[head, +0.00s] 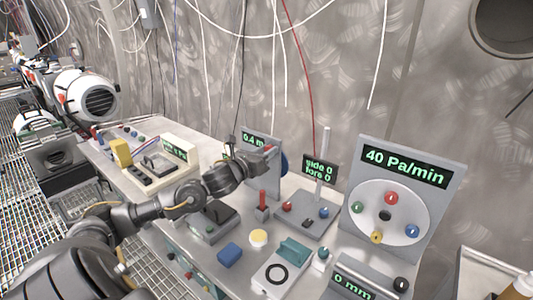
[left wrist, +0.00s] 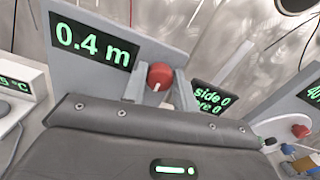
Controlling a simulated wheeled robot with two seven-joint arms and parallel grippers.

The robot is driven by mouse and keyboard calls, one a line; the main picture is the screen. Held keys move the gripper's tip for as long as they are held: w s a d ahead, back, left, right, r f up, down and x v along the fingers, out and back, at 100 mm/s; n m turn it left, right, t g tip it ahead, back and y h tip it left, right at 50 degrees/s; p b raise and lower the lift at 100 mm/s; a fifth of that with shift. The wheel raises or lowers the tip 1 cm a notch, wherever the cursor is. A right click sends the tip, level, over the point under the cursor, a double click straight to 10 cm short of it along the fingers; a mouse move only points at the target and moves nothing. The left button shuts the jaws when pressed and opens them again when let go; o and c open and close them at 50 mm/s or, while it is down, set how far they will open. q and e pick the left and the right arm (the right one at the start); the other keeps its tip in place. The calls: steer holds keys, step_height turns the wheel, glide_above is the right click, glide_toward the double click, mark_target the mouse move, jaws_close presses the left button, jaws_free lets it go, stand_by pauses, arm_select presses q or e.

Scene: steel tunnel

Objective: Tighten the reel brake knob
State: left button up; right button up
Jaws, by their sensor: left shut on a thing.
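The reel brake knob is red with a pale mark (left wrist: 160,76); it sits on the front of a grey upright panel (left wrist: 88,62) with a green "0.4 m" display. In the head view the knob (head: 268,149) shows only as a small red spot at my gripper's tip. My left gripper (left wrist: 160,88) is shut on the knob, one finger on each side. In the head view the left gripper (head: 264,155) reaches to the panel from the left. A blue round part (head: 284,163), perhaps the reel, shows beside the panel, partly hidden. My right gripper is not in view.
A "side 0 / fore 0" display (head: 320,171) stands right of the panel, and a "40 Pa/min" board (head: 405,168) farther right. A red lever (head: 262,200), yellow button (head: 258,237) and blue block (head: 230,253) lie on the bench nearer me. Cables hang along the wall.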

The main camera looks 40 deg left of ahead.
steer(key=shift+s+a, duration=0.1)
arm_select(q)
steer(key=o, duration=1)
steer(key=shift+c, duration=0.2)
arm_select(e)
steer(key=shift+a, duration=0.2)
arm_select(q)
steer(key=shift+s+f, duration=0.1)
steer(key=s+b, duration=0.2)
steer(key=s, duration=0.8)
steer(key=shift+s, duration=0.3)
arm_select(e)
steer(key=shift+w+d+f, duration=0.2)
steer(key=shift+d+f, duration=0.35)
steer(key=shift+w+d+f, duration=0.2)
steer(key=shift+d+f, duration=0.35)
arm_select(q)
steer(key=shift+d, duration=0.1)
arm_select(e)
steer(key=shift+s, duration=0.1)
